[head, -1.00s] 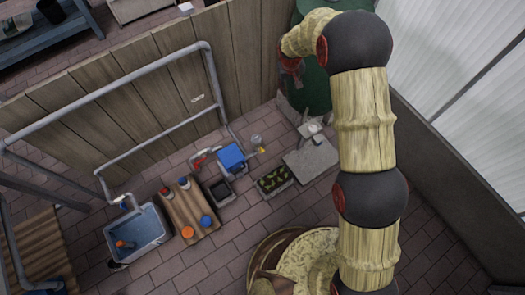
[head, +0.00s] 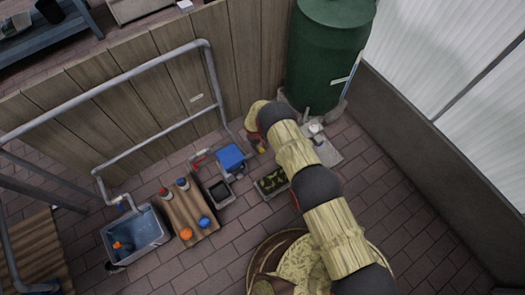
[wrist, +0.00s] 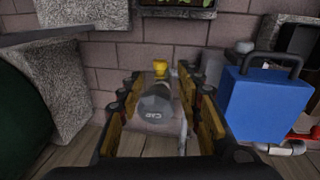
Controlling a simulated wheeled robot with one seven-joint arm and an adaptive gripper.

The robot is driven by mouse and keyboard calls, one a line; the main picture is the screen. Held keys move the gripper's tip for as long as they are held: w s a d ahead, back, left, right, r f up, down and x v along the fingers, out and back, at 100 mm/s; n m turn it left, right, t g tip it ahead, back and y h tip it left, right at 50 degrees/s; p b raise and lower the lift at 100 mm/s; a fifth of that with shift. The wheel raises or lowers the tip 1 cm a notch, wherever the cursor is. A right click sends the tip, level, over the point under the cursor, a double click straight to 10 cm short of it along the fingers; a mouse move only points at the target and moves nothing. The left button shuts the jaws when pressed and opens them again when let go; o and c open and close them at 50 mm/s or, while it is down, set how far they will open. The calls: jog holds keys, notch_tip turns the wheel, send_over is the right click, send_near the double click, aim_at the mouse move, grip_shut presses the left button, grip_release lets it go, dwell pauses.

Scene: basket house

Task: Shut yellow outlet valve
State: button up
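The yellow outlet valve (wrist: 160,68) shows in the wrist view as a small yellow piece at the far end of a grey, round-topped fitting (wrist: 156,106). My gripper (wrist: 160,80) is open, with a finger on each side of the fitting and the yellow piece near the fingertips. No finger is seen closed on either; whether one touches cannot be told. In the head view my gripper (head: 257,140) points down by the wooden fence, right of the blue box (head: 230,158), and mostly hides the valve.
The blue box with a dark handle (wrist: 265,105) stands close to the right of my fingers in the wrist view. A plant trough (head: 272,183), a stone slab (head: 325,150) and the green tank (head: 328,55) are near. A red-handled pipe (head: 198,154) lies left. Brick floor is clear in front.

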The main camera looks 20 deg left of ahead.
aim_at(263, 151)
jog(key=f, duration=0.2)
jog(key=f+b, duration=0.1)
jog(key=f, duration=0.1)
jog(key=f+b, duration=0.1)
jog(key=f, duration=0.1)
jog(key=shift+w+d+f, duration=0.25)
jog(key=shift+w+d, duration=0.1)
jog(key=shift+c, duration=1.1)
grip_shut()
